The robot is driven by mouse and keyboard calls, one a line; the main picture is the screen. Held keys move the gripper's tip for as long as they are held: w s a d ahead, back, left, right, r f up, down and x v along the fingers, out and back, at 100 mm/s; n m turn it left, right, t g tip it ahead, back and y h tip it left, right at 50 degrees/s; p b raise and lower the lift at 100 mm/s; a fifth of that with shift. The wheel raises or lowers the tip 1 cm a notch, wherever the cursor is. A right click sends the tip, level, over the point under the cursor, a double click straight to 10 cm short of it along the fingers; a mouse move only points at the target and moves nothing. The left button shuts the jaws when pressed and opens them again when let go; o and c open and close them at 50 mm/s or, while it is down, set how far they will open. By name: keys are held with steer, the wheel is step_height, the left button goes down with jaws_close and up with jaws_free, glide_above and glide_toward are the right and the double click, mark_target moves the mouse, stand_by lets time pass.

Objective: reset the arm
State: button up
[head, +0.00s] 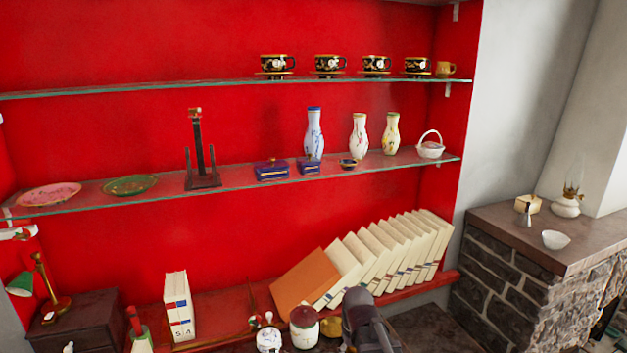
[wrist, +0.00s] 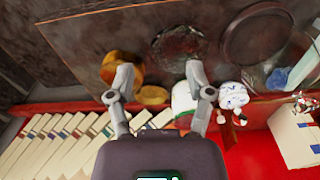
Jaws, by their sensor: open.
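My gripper (wrist: 160,72) is open in the wrist view, its two fingers spread with nothing held between them. A gold pot (wrist: 108,68) is partly behind the left finger, and a small gold piece (wrist: 152,95) shows between the fingers. A white and green jar (wrist: 182,100) is partly behind the right finger. In the head view a dark part of my arm (head: 365,322) rises at the bottom edge in front of the books; the fingers cannot be made out there.
Leaning books (head: 375,257) line the red lower shelf. A lidded white jar (head: 304,332) and a patterned white jar (head: 269,341) stand left of my arm. Glass shelves above hold cups (head: 328,65), vases (head: 314,135) and plates (head: 48,194). A stone ledge (head: 490,220) is at right.

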steer(key=s+d+m, duration=0.4)
steer(key=s+d, duration=0.2)
steer(key=d, duration=0.1)
step_height(320, 180, down, 10)
steer(key=s+b, duration=0.2)
steer(key=b, duration=0.8)
steer(key=shift+s+n+g, duration=0.15)
steer(key=shift+n+g, duration=0.15)
steer(key=shift+a, duration=0.1)
steer(key=shift+c, duration=0.2)
steer(key=shift+c, duration=0.5)
steer(key=shift+a, duration=0.1)
